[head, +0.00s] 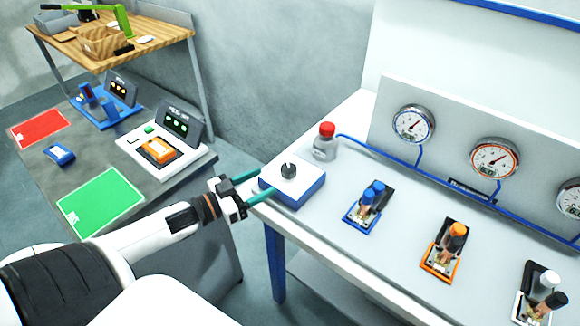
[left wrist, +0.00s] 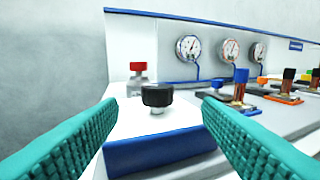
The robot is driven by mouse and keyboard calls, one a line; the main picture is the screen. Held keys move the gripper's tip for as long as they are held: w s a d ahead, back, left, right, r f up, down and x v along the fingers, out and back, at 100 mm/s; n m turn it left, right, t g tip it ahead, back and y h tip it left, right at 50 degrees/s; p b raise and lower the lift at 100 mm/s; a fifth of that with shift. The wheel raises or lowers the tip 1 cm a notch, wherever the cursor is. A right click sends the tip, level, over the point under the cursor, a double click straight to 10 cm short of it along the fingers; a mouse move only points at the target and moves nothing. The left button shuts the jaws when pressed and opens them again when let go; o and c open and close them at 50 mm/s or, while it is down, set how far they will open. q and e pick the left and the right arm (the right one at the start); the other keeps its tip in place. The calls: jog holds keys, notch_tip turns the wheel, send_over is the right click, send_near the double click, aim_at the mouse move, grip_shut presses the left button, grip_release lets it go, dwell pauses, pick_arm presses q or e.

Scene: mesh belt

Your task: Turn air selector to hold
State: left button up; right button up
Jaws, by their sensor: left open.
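The air selector is a black knob (head: 289,171) on a white box with a blue front (head: 294,194), at the left end of the white bench. In the left wrist view the knob (left wrist: 157,96) stands upright ahead, between the fingers and beyond their tips. In the left wrist view the fingers (left wrist: 158,112) frame the box. Any marking for hold is not readable. My right gripper is not in view.
A red-capped bottle (head: 325,143) stands just behind the box. Blue (head: 366,203), orange (head: 443,250) and white-capped (head: 541,290) fixtures sit to the right. Gauges (head: 414,124) line the back panel. A dark table (head: 140,170) with devices and mats stands left.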

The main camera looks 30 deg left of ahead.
aim_at(289, 167)
pick_arm(q)
jog(key=p+x, duration=0.1)
jog(key=x, duration=0.7)
jog(key=shift+w+a, duration=0.1)
jog(key=shift+w, duration=0.25)
jog(key=shift+w+f, duration=0.15)
jog(key=shift+w, duration=0.05)
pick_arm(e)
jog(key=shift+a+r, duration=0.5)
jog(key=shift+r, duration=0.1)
pick_arm(q)
jog(key=c, duration=1)
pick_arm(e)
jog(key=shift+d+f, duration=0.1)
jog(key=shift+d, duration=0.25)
